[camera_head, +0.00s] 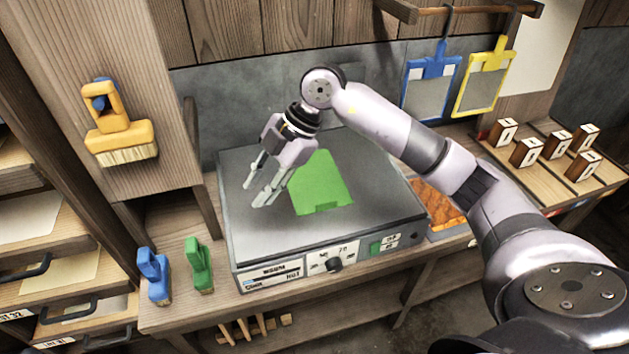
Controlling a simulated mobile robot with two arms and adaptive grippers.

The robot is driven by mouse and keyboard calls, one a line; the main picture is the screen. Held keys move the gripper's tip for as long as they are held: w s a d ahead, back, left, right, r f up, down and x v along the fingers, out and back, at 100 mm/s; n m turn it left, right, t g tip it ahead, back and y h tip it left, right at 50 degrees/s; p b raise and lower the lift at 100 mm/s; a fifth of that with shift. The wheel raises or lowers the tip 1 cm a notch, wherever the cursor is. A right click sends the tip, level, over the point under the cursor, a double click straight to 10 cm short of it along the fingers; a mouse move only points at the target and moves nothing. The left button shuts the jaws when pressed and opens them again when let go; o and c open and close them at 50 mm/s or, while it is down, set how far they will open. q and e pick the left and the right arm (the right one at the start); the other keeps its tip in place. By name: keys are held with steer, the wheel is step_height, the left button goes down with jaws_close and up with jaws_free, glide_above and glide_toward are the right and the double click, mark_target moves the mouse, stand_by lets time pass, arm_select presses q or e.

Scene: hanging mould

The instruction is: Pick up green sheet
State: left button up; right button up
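The green sheet (323,185) lies flat on the dark top of the warming plate (385,212), near its middle. My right gripper (258,195) is over the left part of the plate, to the left of the sheet. Its fingers point down and left and are spread apart, with nothing between them. The gripper's body overlaps the sheet's left edge in this view. Whether the fingertips touch the plate is hard to tell. My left gripper is not in view.
Blue (155,275) and green (198,265) brushes stand on the bench at left. A yellow brush (120,130) hangs above. Blue (430,85) and yellow (485,78) frames hang at the back. Several wooden blocks (527,152) stand at right. An orange sheet (438,208) lies beside the plate.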

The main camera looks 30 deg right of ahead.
steer(key=d+r+m+h, duration=0.3)
steer(key=d+m+h, duration=0.25)
steer(key=d, duration=1.05)
steer(key=h+p, duration=0.1)
steer(key=p, duration=0.1)
glide_toward(327, 199)
steer(key=shift+s+a+f+g, duration=0.3)
steer(key=shift+s+a+f, duration=0.25)
steer(key=shift+s+f, duration=0.25)
steer(key=shift+a+f+p, duration=0.1)
steer(key=shift+f+p, duration=0.4)
steer(key=shift+f, duration=0.05)
steer(key=f+p, duration=0.1)
steer(key=f, duration=0.2)
steer(key=shift+a+f+p, duration=0.2)
steer(key=shift+f+p, duration=0.1)
steer(key=shift+p, duration=0.05)
steer(key=shift+w+f, duration=0.1)
steer(key=shift+f, duration=0.35)
jaws_close()
